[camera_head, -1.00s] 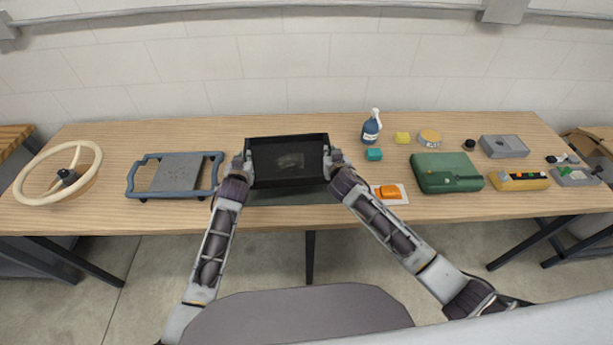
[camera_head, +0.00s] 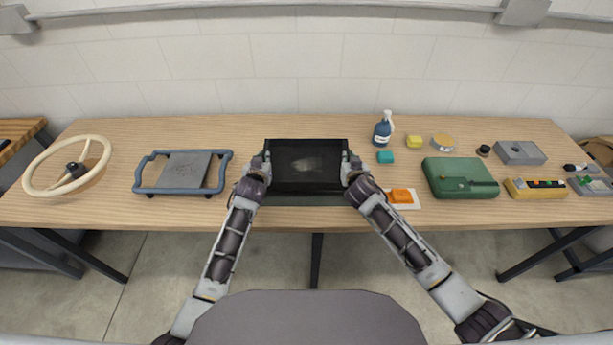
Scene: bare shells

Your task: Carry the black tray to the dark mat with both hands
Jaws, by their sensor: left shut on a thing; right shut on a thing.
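The black tray (camera_head: 306,146) is at the middle of the table, with a blurred greyish patch showing inside it. My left gripper (camera_head: 262,163) is shut on the tray's left end. My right gripper (camera_head: 349,163) is shut on its right end. The tray looks level. The dark mat (camera_head: 312,199) shows as a strip just below the tray's near side; the tray hides the rest. I cannot tell whether the tray touches the mat or is held above it.
A blue-framed carrier with a grey slab (camera_head: 183,172) stands to the left, beyond it a cream steering wheel (camera_head: 68,166). On the right are an orange block (camera_head: 400,195) on a white sheet, a green case (camera_head: 458,178), a yellow box (camera_head: 535,188) and a blue spray bottle (camera_head: 382,130).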

